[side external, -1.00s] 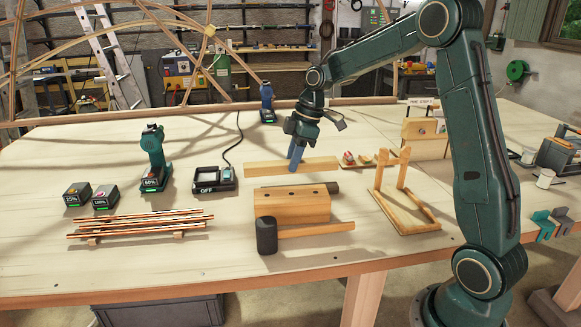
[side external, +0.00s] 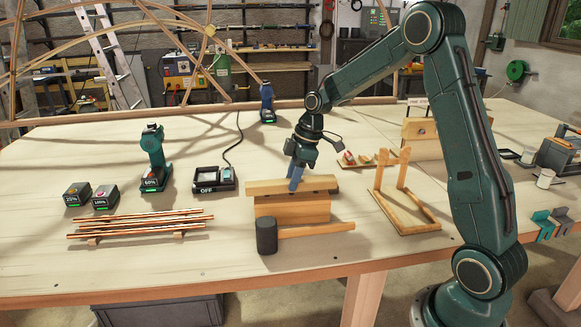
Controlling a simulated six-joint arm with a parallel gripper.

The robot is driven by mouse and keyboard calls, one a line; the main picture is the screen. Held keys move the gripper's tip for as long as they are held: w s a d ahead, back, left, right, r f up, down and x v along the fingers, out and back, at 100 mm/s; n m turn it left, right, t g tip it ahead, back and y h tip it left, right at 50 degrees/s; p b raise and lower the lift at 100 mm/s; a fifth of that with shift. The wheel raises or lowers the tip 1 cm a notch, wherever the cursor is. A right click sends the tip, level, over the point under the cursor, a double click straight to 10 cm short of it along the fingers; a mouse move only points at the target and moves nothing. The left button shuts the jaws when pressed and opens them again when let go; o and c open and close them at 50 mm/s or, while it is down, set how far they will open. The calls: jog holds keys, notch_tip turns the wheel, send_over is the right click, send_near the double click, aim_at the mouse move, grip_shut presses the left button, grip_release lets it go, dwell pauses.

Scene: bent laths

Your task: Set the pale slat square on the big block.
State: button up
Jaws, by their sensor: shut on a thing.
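The pale slat (side external: 268,187) lies lengthwise across the top of the big block (side external: 290,209), roughly in line with it. Its left end reaches a little past the block's left edge. I cannot tell whether it touches the block or hangs just above it. My gripper (side external: 296,182) points down from above, its blue fingers shut on the slat near the middle. The slat hides most of the block's top and its holes.
A mallet (side external: 267,236) lies right in front of the block. A wooden stand (side external: 404,200) is to the right. A charger (side external: 213,180), a green drill (side external: 154,160) and a stack of thin strips (side external: 138,224) are to the left. Bare bench lies behind the block.

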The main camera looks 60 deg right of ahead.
jog(key=shift+f, duration=0.65)
dwell(0.7)
jog(key=o, duration=1.1)
jog(key=v, duration=1.3)
jog(key=shift+s+d+r, duration=0.1)
jog(key=shift+r, duration=0.3)
